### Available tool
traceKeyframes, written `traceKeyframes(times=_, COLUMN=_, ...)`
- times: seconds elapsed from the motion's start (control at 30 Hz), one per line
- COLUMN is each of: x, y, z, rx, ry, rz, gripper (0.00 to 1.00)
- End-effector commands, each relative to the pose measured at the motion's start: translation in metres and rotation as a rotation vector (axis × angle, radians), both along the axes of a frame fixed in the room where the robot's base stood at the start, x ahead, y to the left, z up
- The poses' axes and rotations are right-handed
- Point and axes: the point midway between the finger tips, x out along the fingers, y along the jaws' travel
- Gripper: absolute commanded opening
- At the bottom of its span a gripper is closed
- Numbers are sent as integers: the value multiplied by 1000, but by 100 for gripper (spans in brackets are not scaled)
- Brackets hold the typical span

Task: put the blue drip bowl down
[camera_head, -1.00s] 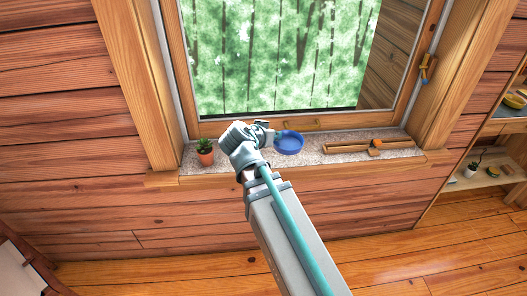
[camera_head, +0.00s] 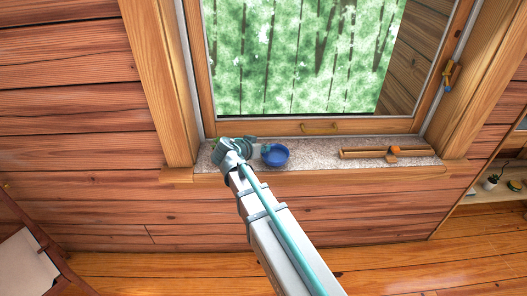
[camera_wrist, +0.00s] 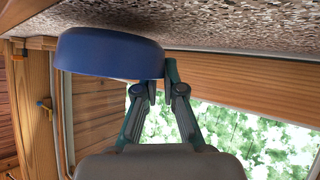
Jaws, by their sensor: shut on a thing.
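The blue drip bowl (camera_head: 275,156) is at the stone window sill (camera_head: 310,150), open side up in the head view. My gripper (camera_head: 261,149) reaches it from the left and is shut on its near-left side. In the wrist view, the bowl (camera_wrist: 108,52) fills the upper left, and my gripper's fingertips (camera_wrist: 160,75) meet its lower right edge. The sill (camera_wrist: 220,22) runs along the top of that picture. Whether the bowl's base touches the sill cannot be told. The bowl hides part of one finger.
A wooden piece with an orange knob (camera_head: 394,151) lies on the sill to the right. A plant (camera_head: 214,143) is mostly hidden behind my wrist at the left. Bare sill lies between bowl and wooden piece. The window frame (camera_head: 300,128) rises behind.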

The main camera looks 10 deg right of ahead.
Motion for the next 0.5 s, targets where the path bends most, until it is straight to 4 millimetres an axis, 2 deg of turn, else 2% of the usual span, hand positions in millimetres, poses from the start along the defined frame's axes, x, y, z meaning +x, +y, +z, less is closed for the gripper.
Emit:
traceKeyframes(times=0.1, x=0, y=0, z=-12, rx=0, ry=0, rz=1, gripper=0)
traceKeyframes(times=0.3, x=0, y=0, z=-13, rx=1, ry=-1, rz=0, gripper=0)
traceKeyframes(times=0.33, x=0, y=0, z=-13, rx=1, ry=-1, rz=0, gripper=9)
traceKeyframes(times=0.4, x=0, y=0, z=-13, rx=1, ry=-1, rz=0, gripper=21)
traceKeyframes(times=0.5, x=0, y=0, z=-13, rx=1, ry=-1, rz=0, gripper=33)
